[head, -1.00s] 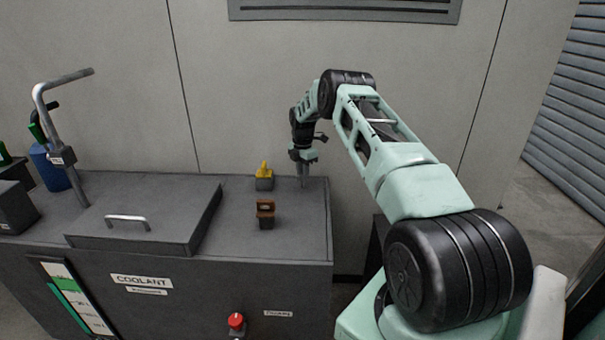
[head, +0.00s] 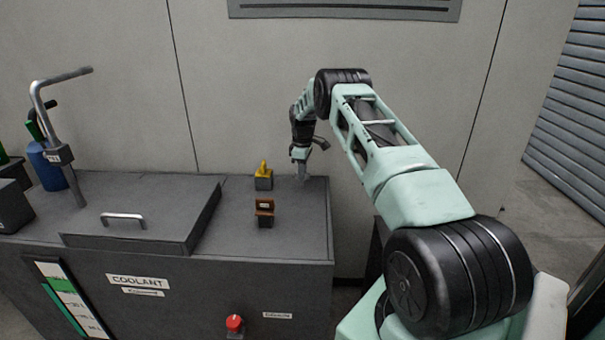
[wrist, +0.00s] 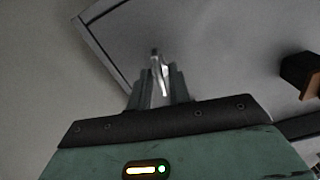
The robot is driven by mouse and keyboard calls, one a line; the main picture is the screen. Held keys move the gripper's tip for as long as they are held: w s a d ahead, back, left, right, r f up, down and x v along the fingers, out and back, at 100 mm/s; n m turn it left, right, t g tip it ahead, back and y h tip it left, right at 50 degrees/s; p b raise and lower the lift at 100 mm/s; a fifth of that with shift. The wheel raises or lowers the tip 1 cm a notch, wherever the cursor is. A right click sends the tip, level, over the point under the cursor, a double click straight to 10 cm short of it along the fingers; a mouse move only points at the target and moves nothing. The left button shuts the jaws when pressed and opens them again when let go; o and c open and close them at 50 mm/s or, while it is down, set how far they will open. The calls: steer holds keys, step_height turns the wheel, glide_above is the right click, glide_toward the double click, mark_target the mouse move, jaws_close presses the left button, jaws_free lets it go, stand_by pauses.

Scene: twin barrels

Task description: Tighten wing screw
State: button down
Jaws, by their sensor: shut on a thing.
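My gripper (head: 302,172) points down at the back right corner of the grey coolant tank top (head: 290,240). In the wrist view my gripper (wrist: 160,88) is shut on a silvery upright metal piece, which looks like the wing screw (wrist: 159,72). The piece stands between the two fingers, its far end showing past the fingertips near the tank's edge. In the head view the fingers hide most of it. How far it is screwed in cannot be seen.
A yellow handle on a dark block (head: 264,178) and a brown-topped block (head: 265,212) stand left of my gripper. A lid with a handle (head: 140,210) and a bent grey pipe (head: 60,150) are farther left. The wall is close behind.

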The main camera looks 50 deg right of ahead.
steer(key=m, duration=0.4)
steer(key=shift+r+m, duration=0.1)
steer(key=shift+m, duration=0.2)
steer(key=m, duration=0.4)
steer(key=shift+m+b, duration=0.3)
steer(key=shift+b, duration=0.05)
steer(key=m, duration=0.4)
steer(key=shift+m, duration=0.3)
steer(key=m, duration=0.3)
steer(key=shift+m, duration=0.3)
steer(key=m, duration=0.3)
steer(key=shift+r+m, duration=0.1)
steer(key=shift+m, duration=0.2)
steer(key=m, duration=0.4)
steer(key=shift+w+m, duration=0.1)
steer(key=shift+m, duration=0.2)
steer(key=m, duration=0.4)
steer(key=shift+r+m, duration=0.1)
steer(key=shift+m, duration=2)
